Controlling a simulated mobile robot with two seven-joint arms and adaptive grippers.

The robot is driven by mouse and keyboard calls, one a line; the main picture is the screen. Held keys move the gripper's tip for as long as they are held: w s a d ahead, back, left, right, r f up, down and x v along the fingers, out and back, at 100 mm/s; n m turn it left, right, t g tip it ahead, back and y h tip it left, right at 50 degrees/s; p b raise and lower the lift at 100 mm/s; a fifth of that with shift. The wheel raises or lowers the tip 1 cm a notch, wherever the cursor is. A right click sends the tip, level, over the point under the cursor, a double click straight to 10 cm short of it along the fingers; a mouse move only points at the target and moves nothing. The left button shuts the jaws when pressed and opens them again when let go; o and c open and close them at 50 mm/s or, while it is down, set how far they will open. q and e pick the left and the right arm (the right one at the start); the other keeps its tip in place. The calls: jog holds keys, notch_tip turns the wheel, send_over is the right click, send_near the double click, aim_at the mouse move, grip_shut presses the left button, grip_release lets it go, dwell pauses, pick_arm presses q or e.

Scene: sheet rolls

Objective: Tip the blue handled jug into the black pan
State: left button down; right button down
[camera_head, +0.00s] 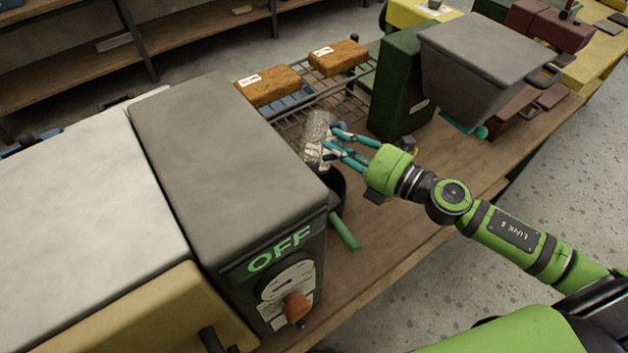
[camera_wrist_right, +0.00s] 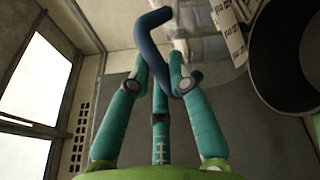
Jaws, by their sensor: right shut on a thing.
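The jug (camera_head: 317,138), pale and see-through, hangs in my right gripper (camera_head: 333,143), whose teal fingers are closed on its handle. In the wrist view the blue handle (camera_wrist_right: 153,60) runs between the fingers of the right gripper (camera_wrist_right: 163,75), and part of the clear jug body (camera_wrist_right: 205,45) shows behind. The black pan (camera_head: 338,187) stands on the bench just below the jug, with a green handle (camera_head: 345,232) toward the front. It also shows as a dark round vessel in the wrist view (camera_wrist_right: 292,95). The jug hides part of the pan, and its contents cannot be made out. My left gripper is not in view.
A grey box marked OFF (camera_head: 215,120) with an orange knob stands close left of the pan. Two brown loaves (camera_head: 268,86) lie on a wire rack (camera_head: 290,118) behind. A dark green box (camera_head: 400,85) and grey bin (camera_head: 480,65) stand right. Bare bench (camera_head: 400,225) lies in front.

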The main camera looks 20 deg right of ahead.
notch_tip(320, 180, up, 7)
jog(key=p, duration=0.6)
jog(key=shift+f, duration=0.2)
